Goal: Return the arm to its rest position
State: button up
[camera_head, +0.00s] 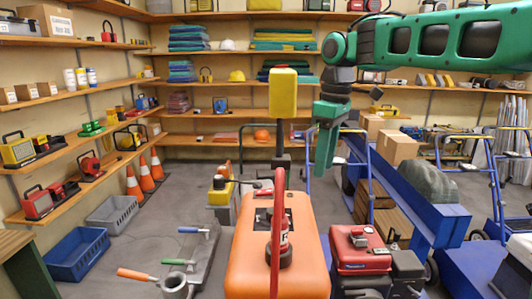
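My green arm enters the head camera view from the top right. It bends at a dark joint near the top middle and hangs down from there. My gripper (325,168) is at its lower end and points down, with no object visible in it. It is seen nearly edge-on, so I cannot tell whether its fingers are open or shut. In the picture it hangs above and behind the large orange machine (250,262) with the red upright handle (277,225). A yellow block on a dark post (283,92) shows just left of the gripper.
A red engine machine (360,250) stands right of the orange one. A blue cart (425,205) carries boxes and a grey-green covered lump. Shelves line the left and back walls.

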jog(key=s+d+f+m, duration=0.45)
jog(key=s+d, duration=0.35)
jog(key=d, duration=0.2)
jog(key=s+d+f+m, duration=0.4)
jog(key=s+d+m, duration=0.2)
jog(key=s+d, duration=0.3)
jog(key=s+d+f+m, duration=0.3)
jog(key=s+f, duration=0.2)
jog(key=s, duration=0.2)
jog(key=s+d+f+m, duration=0.4)
jog(key=s+f, duration=0.1)
jog(key=s, duration=0.3)
jog(key=shift+s+h, duration=0.3)
jog(key=shift+d, duration=0.1)
jog(key=shift+w+f, duration=0.3)
jog(key=shift+w, duration=0.4)
